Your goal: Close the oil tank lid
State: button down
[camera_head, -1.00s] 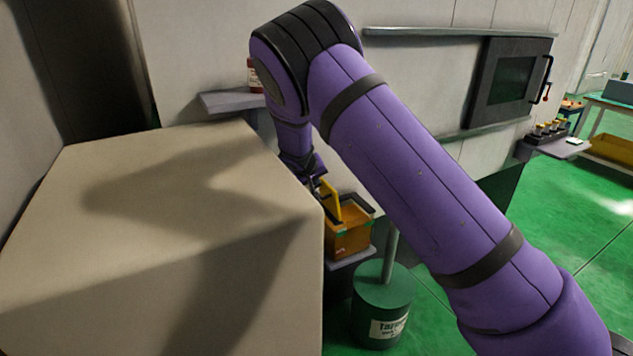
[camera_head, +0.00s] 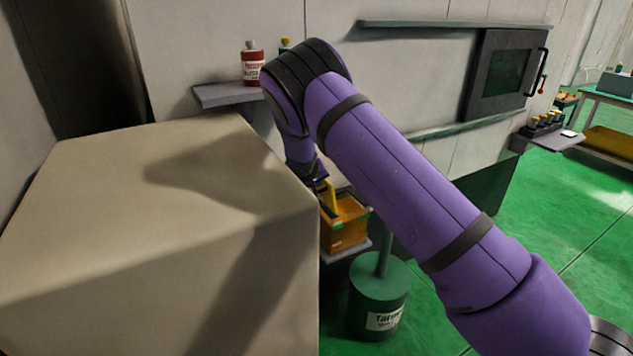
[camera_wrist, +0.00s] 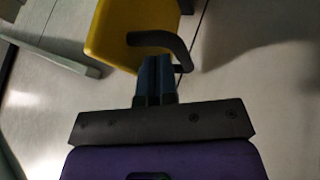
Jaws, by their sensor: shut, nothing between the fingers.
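The oil tank (camera_head: 345,236) is an orange-amber box on a small grey shelf, right of the big beige block. Its yellow lid (camera_head: 332,195) stands raised above the tank, partly hidden by my arm. In the wrist view the yellow lid (camera_wrist: 112,32) fills the top middle, with a dark curved handle (camera_wrist: 165,40) at its right. My gripper (camera_wrist: 155,68) is shut and empty, its fingertips close to the lid and handle; I cannot tell whether they touch. In the head view my gripper (camera_head: 321,184) is small beside the lid.
The large beige block (camera_head: 150,220) stands left of the tank. A green labelled canister (camera_head: 380,300) stands below it on the floor. A red-and-white bottle (camera_head: 252,66) sits on a wall shelf (camera_head: 222,95). Green floor is open at the right.

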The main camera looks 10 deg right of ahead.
jog(key=shift+d+r, duration=0.1)
jog(key=shift+d, duration=0.05)
jog(key=shift+w+d+r+g+y, duration=0.15)
jog(key=shift+w+d+r+y, duration=0.05)
jog(key=shift+d+y, duration=0.4)
jog(key=shift+w+d+r+g+y, duration=0.2)
jog(key=shift+d+y, duration=0.2)
jog(key=shift+d, duration=0.3)
jog(key=shift+w+d+r+m+g+y, duration=0.1)
jog(key=shift+d+m+g+y, duration=0.1)
jog(key=shift+d+y, duration=0.2)
jog(key=shift+w+d+m+g+y, duration=0.1)
jog(key=shift+d+m+y, duration=0.15)
jog(key=shift+d, duration=0.2)
jog(key=w+d+f+m+g+y, duration=0.1)
jog(key=d+f+y, duration=0.3)
jog(key=d+y, duration=0.4)
jog(key=shift+w+d+f+m+g, duration=0.35)
jog(key=shift+w+d, duration=0.55)
jog(key=shift+d, duration=0.3)
jog(key=shift+d+r, duration=0.1)
